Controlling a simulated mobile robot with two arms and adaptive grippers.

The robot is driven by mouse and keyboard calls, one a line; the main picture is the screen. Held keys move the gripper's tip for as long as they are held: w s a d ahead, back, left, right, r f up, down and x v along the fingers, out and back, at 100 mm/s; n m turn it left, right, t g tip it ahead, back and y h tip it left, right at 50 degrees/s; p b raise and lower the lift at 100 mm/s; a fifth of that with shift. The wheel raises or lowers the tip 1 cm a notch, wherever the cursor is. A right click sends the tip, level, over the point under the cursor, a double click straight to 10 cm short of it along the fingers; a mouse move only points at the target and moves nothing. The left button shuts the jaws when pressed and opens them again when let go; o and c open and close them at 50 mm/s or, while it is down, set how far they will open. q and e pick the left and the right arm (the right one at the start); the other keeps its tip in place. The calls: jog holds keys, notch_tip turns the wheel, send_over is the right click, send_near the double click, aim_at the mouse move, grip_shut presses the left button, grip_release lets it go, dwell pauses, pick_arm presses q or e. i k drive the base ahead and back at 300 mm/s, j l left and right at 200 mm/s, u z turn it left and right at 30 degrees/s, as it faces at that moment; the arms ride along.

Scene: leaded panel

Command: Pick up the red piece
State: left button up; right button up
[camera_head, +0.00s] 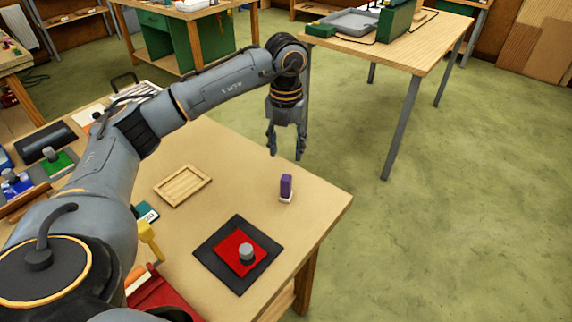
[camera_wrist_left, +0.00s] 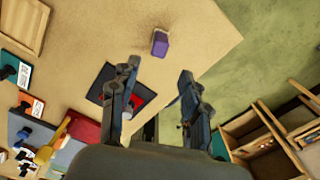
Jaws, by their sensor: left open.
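The red piece (camera_head: 233,251) is a flat red square with a grey knob (camera_head: 247,252) on top. It lies on a black square mat (camera_head: 208,254) near the front right of the table. In the left wrist view the red piece (camera_wrist_left: 137,103) is partly hidden behind a finger of my left gripper. My left gripper (camera_head: 286,154) is open and empty, pointing down near the table's far right edge, well apart from the red piece. It also shows in the left wrist view (camera_wrist_left: 158,85). My right gripper is not in view.
A purple block (camera_head: 286,185) stands on the table between my left gripper and the red piece. An empty wooden frame (camera_head: 183,186) lies to the left. Blue (camera_head: 17,184) and green (camera_head: 57,163) knobbed pieces lie at the far left. A red tray (camera_head: 160,296) is at the front.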

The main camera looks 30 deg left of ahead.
aim_at(238, 246)
jog(key=u, duration=1.45)
